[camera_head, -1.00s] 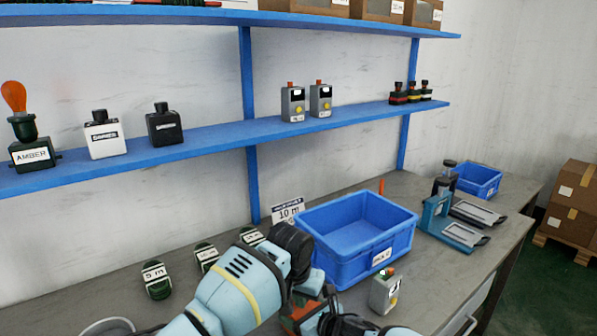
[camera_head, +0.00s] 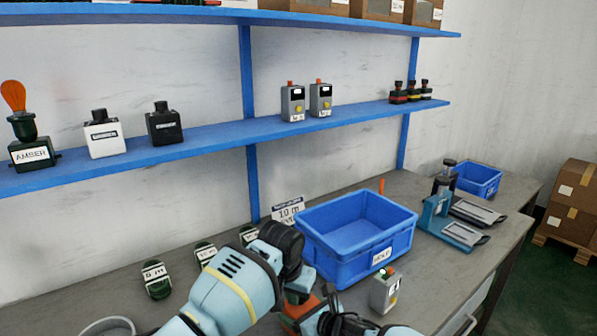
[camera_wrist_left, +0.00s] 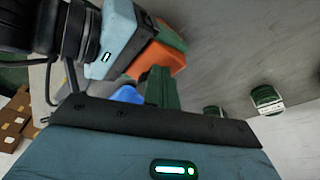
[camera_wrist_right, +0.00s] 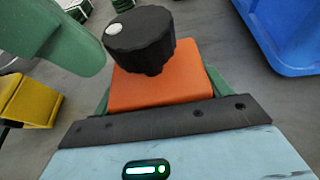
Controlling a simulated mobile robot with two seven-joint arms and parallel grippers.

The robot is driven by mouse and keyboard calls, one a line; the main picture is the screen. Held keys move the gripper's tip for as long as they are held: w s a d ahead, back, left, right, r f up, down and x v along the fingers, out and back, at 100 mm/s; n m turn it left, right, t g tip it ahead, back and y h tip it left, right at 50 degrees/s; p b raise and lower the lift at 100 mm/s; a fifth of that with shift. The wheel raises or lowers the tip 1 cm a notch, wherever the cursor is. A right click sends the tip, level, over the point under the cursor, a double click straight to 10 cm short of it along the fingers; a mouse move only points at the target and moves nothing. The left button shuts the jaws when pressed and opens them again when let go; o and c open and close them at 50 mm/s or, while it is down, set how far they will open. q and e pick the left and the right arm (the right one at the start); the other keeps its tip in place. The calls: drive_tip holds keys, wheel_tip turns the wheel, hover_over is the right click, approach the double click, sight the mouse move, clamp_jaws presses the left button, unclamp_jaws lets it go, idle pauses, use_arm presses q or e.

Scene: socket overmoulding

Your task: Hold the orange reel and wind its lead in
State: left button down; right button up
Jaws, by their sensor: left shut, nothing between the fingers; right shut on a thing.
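The orange reel (camera_wrist_right: 160,88) has a black knob (camera_wrist_right: 142,42) with a white dot on top. It shows in part at the bottom of the head view (camera_head: 300,309) and in the left wrist view (camera_wrist_left: 157,58). My right gripper is shut on the reel, its green fingers at either side of the orange body in the right wrist view. My left gripper (camera_wrist_left: 160,88) is shut and empty. Its green fingertips show beside the knob in the right wrist view (camera_wrist_right: 52,35), seemingly apart from it. I cannot make out the lead clearly.
A blue bin (camera_head: 400,240) stands just behind the reel. A grey boxed unit (camera_head: 385,291) stands right of it. Green labelled reels (camera_head: 156,280) line the bench at left. A blue clamp fixture (camera_head: 440,218) is farther right. A yellow block (camera_wrist_right: 25,100) shows in the right wrist view.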

use_arm(q)
drive_tip(key=shift+w+a+r, duration=0.25)
drive_tip(key=shift+w+a, duration=0.2)
drive_tip(key=shift+w, duration=0.1)
drive_tip(key=shift+s, duration=0.2)
idle(0.4)
drive_tip(key=v, duration=0.5)
drive_tip(key=shift+w+d+r, duration=0.1)
drive_tip(key=shift+w+r, duration=0.15)
drive_tip(key=shift+r, duration=0.15)
idle(0.4)
drive_tip(key=shift+s+d+f, duration=0.2)
drive_tip(key=shift+d+f, duration=0.25)
drive_tip(key=shift+f, duration=0.55)
drive_tip(key=shift+s+d+f, duration=0.2)
drive_tip(key=shift+d+f, duration=0.3)
drive_tip(key=shift+f, duration=0.5)
drive_tip(key=shift+s+d+f, duration=0.2)
drive_tip(key=shift+d+f, duration=0.25)
drive_tip(key=shift+f, duration=0.5)
